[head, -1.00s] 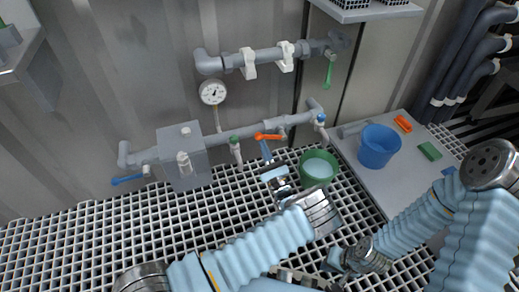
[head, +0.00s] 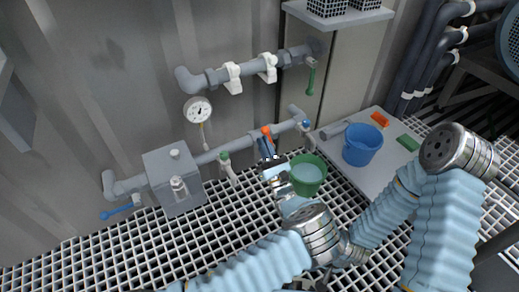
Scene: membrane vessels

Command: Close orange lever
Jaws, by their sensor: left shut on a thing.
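The orange lever (head: 266,130) is on the lower grey pipe (head: 240,144), between the green-handled tap (head: 224,157) and the blue-handled tap (head: 306,124). Only a short orange piece of it shows above my gripper. My left gripper (head: 266,146) reaches up from the lower middle and is shut on the lever. Its fingers hide the rest of the lever and part of the pipe. My right arm comes in from the right, and its gripper is hidden behind my left wrist.
A green bucket (head: 308,180) stands just right of my left gripper. A blue bucket (head: 361,151) stands on the grey platform (head: 385,185) with orange and green blocks. A grey box (head: 172,184) and pressure gauge (head: 198,109) are left. The upper pipe (head: 248,73) has a green lever (head: 311,81).

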